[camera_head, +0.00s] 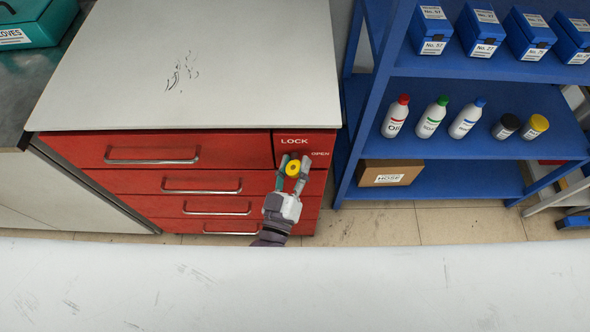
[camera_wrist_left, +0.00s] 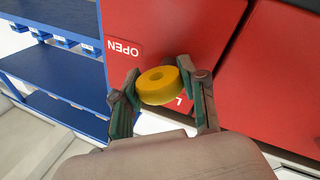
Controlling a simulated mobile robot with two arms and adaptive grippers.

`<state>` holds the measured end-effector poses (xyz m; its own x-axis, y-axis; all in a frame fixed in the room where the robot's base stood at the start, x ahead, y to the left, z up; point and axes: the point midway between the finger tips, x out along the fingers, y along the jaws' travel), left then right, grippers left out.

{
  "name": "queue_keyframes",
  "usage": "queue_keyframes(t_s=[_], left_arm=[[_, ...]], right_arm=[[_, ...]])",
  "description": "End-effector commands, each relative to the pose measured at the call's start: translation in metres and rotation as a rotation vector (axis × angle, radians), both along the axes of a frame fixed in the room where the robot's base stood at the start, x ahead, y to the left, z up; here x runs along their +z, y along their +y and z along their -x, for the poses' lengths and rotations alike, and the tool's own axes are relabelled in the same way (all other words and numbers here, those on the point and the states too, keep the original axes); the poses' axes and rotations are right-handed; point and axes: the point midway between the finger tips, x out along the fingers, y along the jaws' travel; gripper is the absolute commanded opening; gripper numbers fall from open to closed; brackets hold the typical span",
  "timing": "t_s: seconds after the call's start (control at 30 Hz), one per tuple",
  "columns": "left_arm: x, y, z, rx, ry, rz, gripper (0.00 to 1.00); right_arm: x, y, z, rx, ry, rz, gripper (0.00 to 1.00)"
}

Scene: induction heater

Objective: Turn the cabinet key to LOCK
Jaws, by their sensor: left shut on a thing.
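The red cabinet (camera_head: 150,184) has a key with a round yellow head (camera_head: 292,169) in its upper right panel. The LOCK label (camera_head: 294,141) is above the key and the OPEN label (camera_head: 320,153) is to its upper right. My left gripper (camera_head: 292,169) is shut on the yellow key head, one finger on each side. In the left wrist view the yellow key (camera_wrist_left: 159,85) sits between the fingers, and the OPEN label (camera_wrist_left: 123,49) shows upside down. The LOCK label is mostly hidden there. The keyhole is hidden behind the key, so its exact angle is unclear. My right gripper is not in view.
Drawers with metal handles (camera_head: 152,155) fill the cabinet front left of the key. A blue shelf (camera_head: 490,95) with bottles, jars and boxes stands at the right. A white surface (camera_head: 300,290) spans the foreground. Bare floor (camera_head: 380,226) shows between.

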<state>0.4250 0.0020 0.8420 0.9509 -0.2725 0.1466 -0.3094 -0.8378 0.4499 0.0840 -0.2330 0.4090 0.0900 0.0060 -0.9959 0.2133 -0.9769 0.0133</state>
Motion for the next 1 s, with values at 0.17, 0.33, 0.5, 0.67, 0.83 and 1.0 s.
queue_keyframes(t_s=[0.17, 0.33, 0.5, 0.67, 0.83, 1.0], left_arm=[[-0.006, 0.0, 0.0, 0.001, 0.001, 0.168, 0.07], [-0.006, 0.0, 0.001, 0.001, 0.001, 0.331, 0.07], [-0.006, 0.001, 0.0, 0.001, 0.001, 0.493, 0.07], [-0.006, 0.001, 0.0, 0.001, 0.001, 0.644, 0.07], [-0.006, 0.001, 0.0, 0.001, 0.001, 0.793, 0.07], [-0.005, 0.002, 0.0, 0.002, 0.002, 0.918, 0.07]], right_arm=[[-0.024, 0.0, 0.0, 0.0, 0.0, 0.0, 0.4], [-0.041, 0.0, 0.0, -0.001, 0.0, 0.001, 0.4], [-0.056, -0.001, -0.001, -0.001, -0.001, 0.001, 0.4], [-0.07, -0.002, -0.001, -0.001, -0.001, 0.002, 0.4], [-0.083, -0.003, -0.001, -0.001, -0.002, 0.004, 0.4], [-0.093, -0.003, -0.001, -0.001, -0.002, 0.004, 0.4]])
